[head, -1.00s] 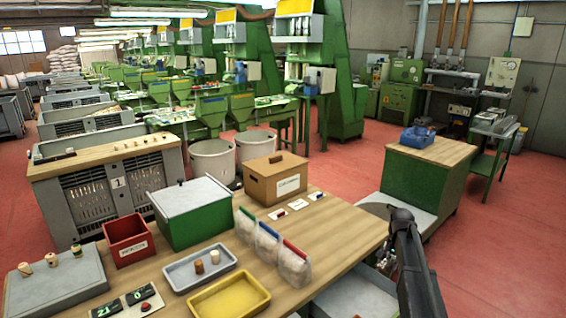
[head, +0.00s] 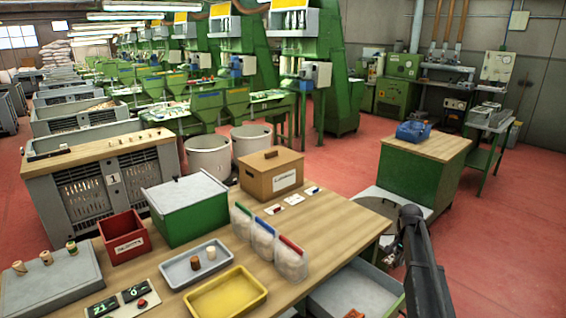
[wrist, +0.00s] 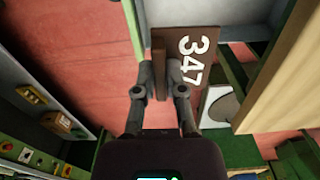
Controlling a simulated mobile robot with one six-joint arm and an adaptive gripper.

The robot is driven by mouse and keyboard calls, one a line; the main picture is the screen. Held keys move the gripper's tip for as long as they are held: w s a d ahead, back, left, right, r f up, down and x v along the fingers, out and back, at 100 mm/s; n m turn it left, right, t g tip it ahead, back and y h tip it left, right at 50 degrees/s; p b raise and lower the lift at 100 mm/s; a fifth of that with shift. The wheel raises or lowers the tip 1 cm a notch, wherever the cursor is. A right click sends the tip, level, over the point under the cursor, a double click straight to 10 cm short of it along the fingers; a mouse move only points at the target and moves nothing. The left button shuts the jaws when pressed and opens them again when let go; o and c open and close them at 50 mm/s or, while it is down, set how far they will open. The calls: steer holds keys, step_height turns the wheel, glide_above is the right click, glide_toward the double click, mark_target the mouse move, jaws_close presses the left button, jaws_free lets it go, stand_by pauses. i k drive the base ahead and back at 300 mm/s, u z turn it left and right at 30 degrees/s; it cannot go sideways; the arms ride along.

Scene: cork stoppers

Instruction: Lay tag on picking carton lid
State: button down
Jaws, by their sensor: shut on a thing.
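A brown tag (wrist: 185,60) with the white number 347 shows in the wrist view. My gripper (wrist: 160,72) is shut on the tag's near edge. In the head view my gripper (head: 392,250) is low beside the right end of the wooden table, partly hidden by my arm, and I cannot make out the tag there. A brown carton (head: 272,183) with a white label stands at the table's back right. Its lid (head: 270,161) is on, with a small handle on top. My gripper is apart from it, to its right and nearer.
An open drawer (head: 340,293) juts out below the table (head: 345,222). Clear bags (head: 264,238) and small cards (head: 294,198) lie near the carton. A green box (head: 188,215), red bin (head: 124,240) and yellow tray (head: 225,295) stand left. A green cabinet (head: 418,180) stands beyond.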

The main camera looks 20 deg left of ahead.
mark_target(278, 161)
steer(key=z, duration=1.2)
steer(key=i, duration=3.15)
